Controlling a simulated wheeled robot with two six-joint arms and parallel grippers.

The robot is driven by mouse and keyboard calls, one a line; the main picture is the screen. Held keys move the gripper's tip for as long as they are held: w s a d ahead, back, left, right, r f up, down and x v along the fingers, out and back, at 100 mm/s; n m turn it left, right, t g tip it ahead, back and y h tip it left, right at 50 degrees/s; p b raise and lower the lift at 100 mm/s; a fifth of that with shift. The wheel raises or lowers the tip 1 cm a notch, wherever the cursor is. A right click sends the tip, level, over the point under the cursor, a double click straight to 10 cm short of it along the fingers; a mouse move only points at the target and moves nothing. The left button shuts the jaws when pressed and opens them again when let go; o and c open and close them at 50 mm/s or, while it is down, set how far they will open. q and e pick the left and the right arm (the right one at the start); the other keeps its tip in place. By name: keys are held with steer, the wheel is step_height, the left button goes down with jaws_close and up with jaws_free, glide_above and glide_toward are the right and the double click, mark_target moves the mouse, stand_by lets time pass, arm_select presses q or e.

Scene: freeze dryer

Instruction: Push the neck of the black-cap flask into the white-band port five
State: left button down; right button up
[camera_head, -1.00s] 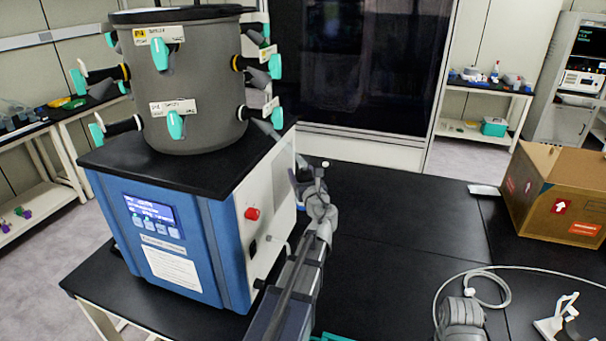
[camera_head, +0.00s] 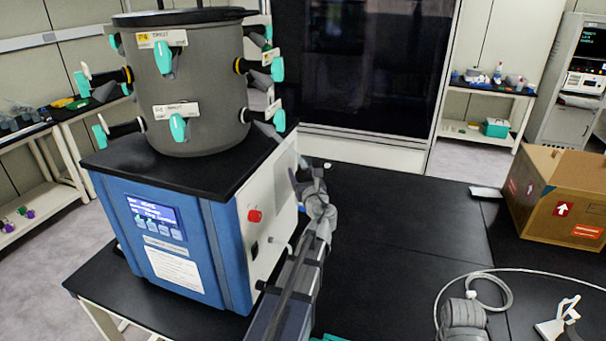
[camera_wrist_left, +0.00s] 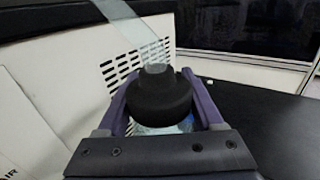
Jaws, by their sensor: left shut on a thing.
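The black-cap flask (camera_wrist_left: 158,97) is between the purple fingers of my left gripper, which is shut on it. Its cap faces the wrist camera, and a little pale glass (camera_wrist_left: 163,129) shows below. A pale translucent strip (camera_wrist_left: 135,30) runs up from the cap. In the head view my left gripper (camera_head: 310,181) is beside the dryer's right side, below the ports; the flask is hard to make out there. A port with a white band (camera_head: 245,115) is low on the right of the grey drum (camera_head: 215,95). I cannot read which port is five.
The blue dryer body (camera_head: 185,245) has a black top (camera_head: 130,160) and a vented white side panel (camera_head: 275,210). Teal-handled ports ring the drum. A cardboard box (camera_head: 560,195) stands on the black table at right. The table's middle is mostly clear.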

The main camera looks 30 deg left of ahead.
arm_select(q)
steer(key=shift+a+r, duration=0.15)
steer(key=shift+a, duration=0.05)
jaws_free()
steer(key=shift+s+d, duration=0.1)
steer(key=v, duration=0.7)
steer(key=shift+s+d, duration=0.2)
steer(key=shift+d, duration=0.05)
